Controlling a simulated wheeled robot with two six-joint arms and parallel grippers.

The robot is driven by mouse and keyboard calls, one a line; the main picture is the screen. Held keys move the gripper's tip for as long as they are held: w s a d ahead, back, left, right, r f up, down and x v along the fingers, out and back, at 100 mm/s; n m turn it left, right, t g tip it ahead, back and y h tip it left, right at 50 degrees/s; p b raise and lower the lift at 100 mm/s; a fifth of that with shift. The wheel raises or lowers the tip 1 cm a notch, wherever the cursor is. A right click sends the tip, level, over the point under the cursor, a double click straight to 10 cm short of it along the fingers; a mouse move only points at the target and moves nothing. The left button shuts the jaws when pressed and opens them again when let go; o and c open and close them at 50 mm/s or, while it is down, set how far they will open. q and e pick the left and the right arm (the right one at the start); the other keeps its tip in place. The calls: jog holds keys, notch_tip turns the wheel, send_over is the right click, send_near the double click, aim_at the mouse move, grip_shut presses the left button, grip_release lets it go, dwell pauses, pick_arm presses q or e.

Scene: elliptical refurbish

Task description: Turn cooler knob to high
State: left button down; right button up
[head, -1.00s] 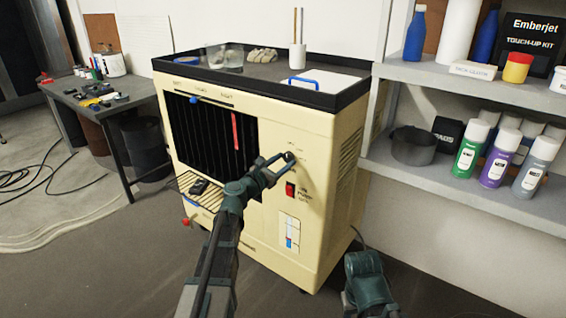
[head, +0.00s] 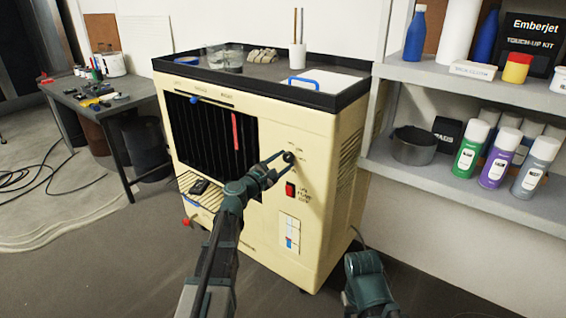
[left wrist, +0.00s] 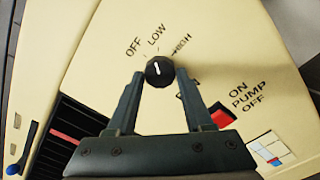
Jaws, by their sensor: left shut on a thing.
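The cooler (head: 262,215) is a cream cabinet with a black grille. Its black round knob (head: 289,157) is on the upper right of the front. In the left wrist view the knob (left wrist: 159,71) has a white pointer mark aimed roughly at LOW, with OFF to the left and HIGH to the right. My left gripper (head: 287,158) is shut on the knob, one finger on each side. The fingers also show in the left wrist view (left wrist: 160,76). Part of my right arm shows low in the head view; its gripper is out of view.
A red pump switch (head: 290,190) sits just below the knob. A black-rimmed top tray (head: 320,103) holds a jar, gloves and a white cup. Shelves (head: 470,190) with spray cans stand close on the right. A workbench (head: 110,105) stands at the left.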

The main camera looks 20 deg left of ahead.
pick_arm(q)
jog(key=m, duration=0.5)
jog(key=shift+m, duration=0.3)
jog(key=m, duration=0.5)
jog(key=shift+m, duration=0.3)
jog(key=shift+c, duration=1.5)
grip_release()
jog(key=v, duration=1.4)
jog(key=shift+w, duration=0.1)
